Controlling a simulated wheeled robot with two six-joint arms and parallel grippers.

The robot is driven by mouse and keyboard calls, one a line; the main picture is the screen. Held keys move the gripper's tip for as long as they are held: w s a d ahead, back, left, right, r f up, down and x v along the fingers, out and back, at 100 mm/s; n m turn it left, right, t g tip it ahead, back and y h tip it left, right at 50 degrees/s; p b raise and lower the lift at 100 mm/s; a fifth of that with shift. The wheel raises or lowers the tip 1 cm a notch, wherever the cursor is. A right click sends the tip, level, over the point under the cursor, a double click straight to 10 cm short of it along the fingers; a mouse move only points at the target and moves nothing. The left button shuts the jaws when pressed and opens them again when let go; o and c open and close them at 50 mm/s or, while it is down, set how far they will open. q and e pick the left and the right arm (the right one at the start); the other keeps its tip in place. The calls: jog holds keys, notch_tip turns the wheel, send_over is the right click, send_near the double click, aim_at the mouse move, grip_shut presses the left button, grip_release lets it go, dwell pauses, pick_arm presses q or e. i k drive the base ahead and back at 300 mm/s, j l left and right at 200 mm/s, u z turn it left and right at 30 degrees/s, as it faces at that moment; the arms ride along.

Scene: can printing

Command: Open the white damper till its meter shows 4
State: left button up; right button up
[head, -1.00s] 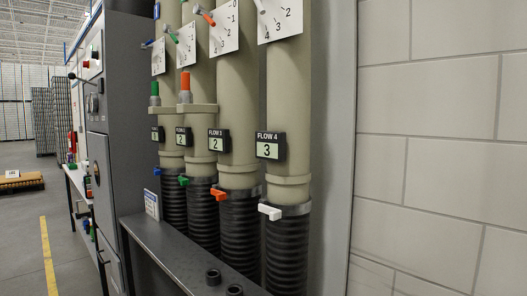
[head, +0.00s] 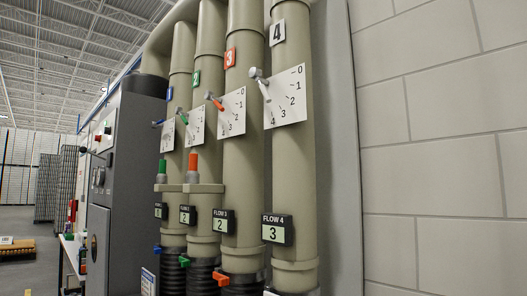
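The white damper lever (head: 263,86) sticks out from the white dial plate (head: 291,110) on the rightmost beige pipe (head: 291,170), under the number 4 sign (head: 278,33). It slants downward. The plate is marked 0 to 4, but the angled view leaves the exact mark it points at unclear. A second white handle (head: 271,292) on this pipe is mostly cut off at the bottom edge. Neither of my grippers is in view.
Three similar pipes stand close on the left, with an orange lever (head: 215,102), a green lever and a blue lever. The FLOW 3 meter (head: 223,222) reads 2. A grey cabinet (head: 133,180) stands further left. A block wall (head: 440,150) is at right.

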aim_at(255, 74)
jog(key=j+z, duration=0.25)
jog(key=z, duration=0.2)
jog(key=j+z, duration=0.2)
jog(key=z, duration=0.25)
jog(key=j+z, duration=0.2)
jog(key=z, duration=0.25)
jog(key=k, duration=0.05)
